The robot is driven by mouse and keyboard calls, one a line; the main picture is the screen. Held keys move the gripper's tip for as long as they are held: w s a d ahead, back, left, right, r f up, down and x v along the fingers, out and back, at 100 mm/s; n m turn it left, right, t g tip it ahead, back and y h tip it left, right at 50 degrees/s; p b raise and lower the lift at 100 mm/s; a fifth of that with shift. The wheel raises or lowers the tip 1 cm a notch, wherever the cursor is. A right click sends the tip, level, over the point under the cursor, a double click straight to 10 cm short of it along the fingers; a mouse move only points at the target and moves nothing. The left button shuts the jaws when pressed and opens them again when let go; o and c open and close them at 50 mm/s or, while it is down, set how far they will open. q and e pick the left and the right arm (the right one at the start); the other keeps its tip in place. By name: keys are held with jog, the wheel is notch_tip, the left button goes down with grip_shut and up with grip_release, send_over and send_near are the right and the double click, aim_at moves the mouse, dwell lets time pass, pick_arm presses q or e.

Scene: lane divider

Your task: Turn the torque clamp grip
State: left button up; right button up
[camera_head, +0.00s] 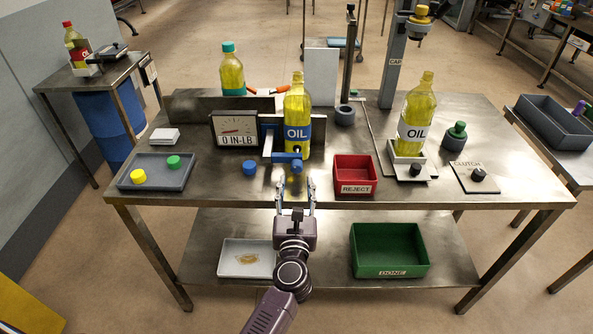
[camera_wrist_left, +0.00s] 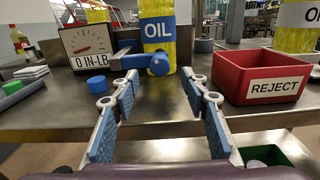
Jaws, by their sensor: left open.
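The torque clamp (camera_head: 285,157) is a blue fixture around the lower part of an oil bottle (camera_head: 297,108) with yellow oil. Its round blue grip (camera_wrist_left: 159,65) faces me at the front; in the head view the grip (camera_head: 297,165) sits just beyond my fingertips. The gauge (camera_head: 237,130) beside it reads 0 IN-LB. My right gripper is out of view.
A red REJECT bin (camera_head: 355,175) stands right of the clamp. A loose blue cap (camera_head: 249,168) lies left of it. A grey tray (camera_head: 150,183) holds yellow and green caps. A second oil bottle (camera_head: 416,115) stands at right. A green bin (camera_head: 390,250) is on the lower shelf.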

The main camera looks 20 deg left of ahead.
aim_at(296, 170)
pick_arm(q)
jog(key=x, duration=0.5)
jog(key=shift+w+a, duration=0.1)
jog(key=shift+w, duration=0.25)
grip_shut()
jog(key=shift+m+p, duration=0.65)
jog(key=shift+m, duration=0.55)
grip_release()
jog(key=shift+v, duration=3.8)
